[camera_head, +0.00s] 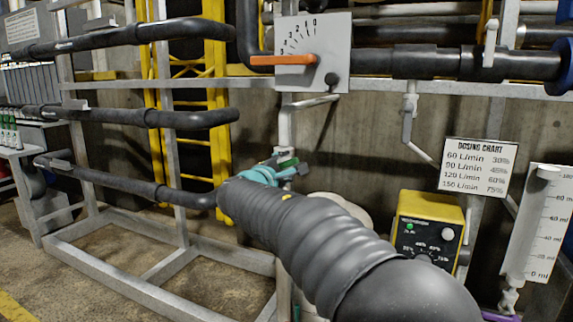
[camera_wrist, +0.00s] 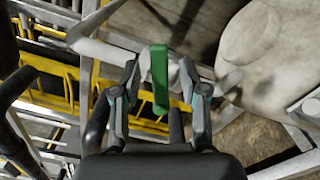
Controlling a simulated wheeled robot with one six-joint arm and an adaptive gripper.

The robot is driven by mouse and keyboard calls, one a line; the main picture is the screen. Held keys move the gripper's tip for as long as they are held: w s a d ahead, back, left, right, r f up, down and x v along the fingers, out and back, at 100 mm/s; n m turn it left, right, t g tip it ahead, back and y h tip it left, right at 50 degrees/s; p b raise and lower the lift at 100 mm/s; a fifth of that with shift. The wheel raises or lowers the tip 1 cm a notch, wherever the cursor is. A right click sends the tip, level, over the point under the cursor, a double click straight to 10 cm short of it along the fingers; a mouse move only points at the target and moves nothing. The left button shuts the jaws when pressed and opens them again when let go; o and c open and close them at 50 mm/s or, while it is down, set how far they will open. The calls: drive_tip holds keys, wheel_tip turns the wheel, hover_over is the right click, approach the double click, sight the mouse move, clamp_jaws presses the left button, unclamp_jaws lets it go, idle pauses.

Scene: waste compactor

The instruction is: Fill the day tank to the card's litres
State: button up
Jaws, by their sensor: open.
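My gripper (camera_wrist: 159,72) is open, with one finger on each side of a green handle (camera_wrist: 160,85) in the wrist view. A small gap shows between the handle and each finger, so I cannot see contact. In the head view my gripper (camera_head: 282,167) is at a pale vertical pipe, left of a rounded whitish vessel (camera_head: 340,208), which may be the day tank; my arm partly hides it. The vessel also shows in the wrist view (camera_wrist: 268,50). A white dial plate (camera_head: 316,40) with numbered marks and an orange pointer (camera_head: 275,60), lying level, is above. No litre reading is legible.
A dosing chart (camera_head: 476,167) hangs on the right above a yellow control box (camera_head: 431,212). A graduated cylinder (camera_head: 541,215) stands at far right. Dark pipes (camera_head: 140,118) and a grey frame (camera_head: 75,245) fill the left, with a yellow ladder (camera_head: 217,110) behind.

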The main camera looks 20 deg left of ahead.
drive_tip(key=s, duration=1)
